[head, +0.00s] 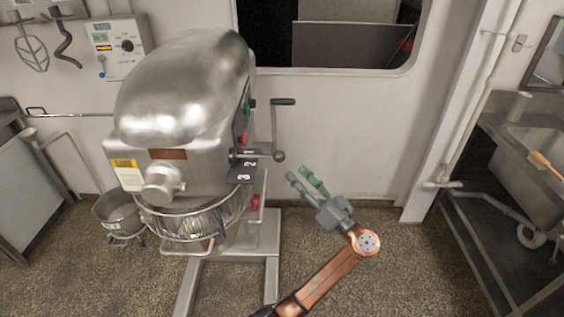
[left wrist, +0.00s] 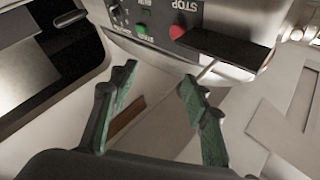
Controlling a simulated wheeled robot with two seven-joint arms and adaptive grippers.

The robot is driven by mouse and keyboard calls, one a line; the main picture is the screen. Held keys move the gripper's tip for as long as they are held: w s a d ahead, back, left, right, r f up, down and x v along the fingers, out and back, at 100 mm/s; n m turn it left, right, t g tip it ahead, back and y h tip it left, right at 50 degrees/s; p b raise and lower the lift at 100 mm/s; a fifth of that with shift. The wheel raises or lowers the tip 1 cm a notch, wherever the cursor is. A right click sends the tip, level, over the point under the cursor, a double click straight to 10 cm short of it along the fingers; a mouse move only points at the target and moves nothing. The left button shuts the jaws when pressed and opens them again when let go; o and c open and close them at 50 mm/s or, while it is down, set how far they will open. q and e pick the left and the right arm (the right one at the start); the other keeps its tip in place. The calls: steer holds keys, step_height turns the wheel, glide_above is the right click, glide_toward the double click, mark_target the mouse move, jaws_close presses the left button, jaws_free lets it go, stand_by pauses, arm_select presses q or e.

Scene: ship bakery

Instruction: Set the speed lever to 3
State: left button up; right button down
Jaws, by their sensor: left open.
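A large silver mixer (head: 180,95) stands left of centre in the head view. On its right side is a dark plate with numbers (head: 241,174); a 3 shows near its front end. A metal rod with a dark round end (head: 278,156), which looks like the speed lever, sticks out just above the plate, away from the 3. The exact number it points at is unclear. My left gripper (head: 297,173) is open and empty, right of and a little below the rod, apart from it. In the left wrist view its green-padded fingers (left wrist: 155,80) are spread with nothing between them. My right gripper is not visible.
A crank with a dark handle (head: 284,101) rises by the rod. The mixer's red stop button (left wrist: 178,32) and green button (left wrist: 141,28) are near my fingers in the wrist view. A steel sink (head: 540,150) is at right. Floor between is clear.

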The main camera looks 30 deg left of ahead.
mark_target(279, 157)
arm_select(q)
steer(key=s+a+r+n, duration=0.1)
steer(key=r, duration=0.1)
steer(key=a+r+n+g, duration=0.1)
steer(key=a+r, duration=0.1)
steer(key=s+a+r+n+g+y, duration=0.1)
steer(key=a+r, duration=0.1)
steer(key=shift+s+r+n, duration=0.3)
steer(key=shift+s+r, duration=0.05)
steer(key=shift+w+a+r, duration=0.1)
steer(key=shift+a+r, duration=0.05)
steer(key=shift+a, duration=0.3)
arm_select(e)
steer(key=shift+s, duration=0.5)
arm_select(q)
jaws_close()
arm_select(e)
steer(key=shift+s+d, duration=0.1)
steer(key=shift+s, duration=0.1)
